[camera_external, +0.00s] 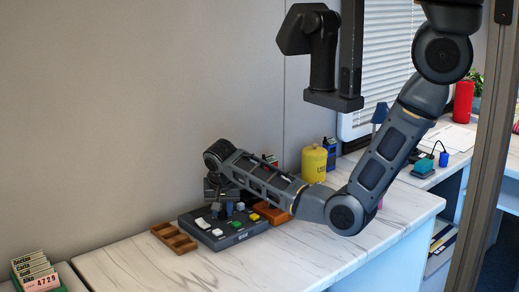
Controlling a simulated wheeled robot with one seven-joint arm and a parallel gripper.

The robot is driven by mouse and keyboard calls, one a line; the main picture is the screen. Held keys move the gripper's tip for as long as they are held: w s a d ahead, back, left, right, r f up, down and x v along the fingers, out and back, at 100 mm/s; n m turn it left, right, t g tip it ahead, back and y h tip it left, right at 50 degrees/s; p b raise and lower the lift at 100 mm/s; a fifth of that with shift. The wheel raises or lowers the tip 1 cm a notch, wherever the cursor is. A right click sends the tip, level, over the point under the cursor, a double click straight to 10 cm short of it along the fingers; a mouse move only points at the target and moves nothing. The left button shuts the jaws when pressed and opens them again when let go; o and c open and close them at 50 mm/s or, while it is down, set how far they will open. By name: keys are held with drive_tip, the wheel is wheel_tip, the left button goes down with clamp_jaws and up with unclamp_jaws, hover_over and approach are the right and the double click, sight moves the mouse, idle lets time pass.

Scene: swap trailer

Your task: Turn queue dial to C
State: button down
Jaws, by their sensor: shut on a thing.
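A dark control panel (222,236) lies on the marble-patterned counter against the grey wall. It carries several small controls, among them white, green and yellow ones. My gripper (228,206) points down over the back middle of the panel and is shut on a small grey knob-like part there, which I take to be the queue dial. The fingers and wrist hide most of it. Its letters and pointer are too small to read.
A brown wooden tray (174,238) sits left of the panel, and an orange-brown block (272,213) right of it. A yellow canister (314,164) stands behind my arm. The counter's front (240,268) is clear.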

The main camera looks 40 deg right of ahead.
drive_tip(key=m+g+h, duration=0.1)
drive_tip(key=m, duration=0.3)
drive_tip(key=shift+w+m+b, duration=0.15)
drive_tip(key=shift+m+b, duration=0.15)
drive_tip(key=shift+b, duration=0.05)
drive_tip(key=shift+g, duration=0.3)
drive_tip(key=c, duration=0.9)
unclamp_jaws()
drive_tip(key=shift+a, duration=0.1)
drive_tip(key=shift+b+v, duration=0.4)
drive_tip(key=shift+v, duration=3.5)
drive_tip(key=shift+o, duration=0.3)
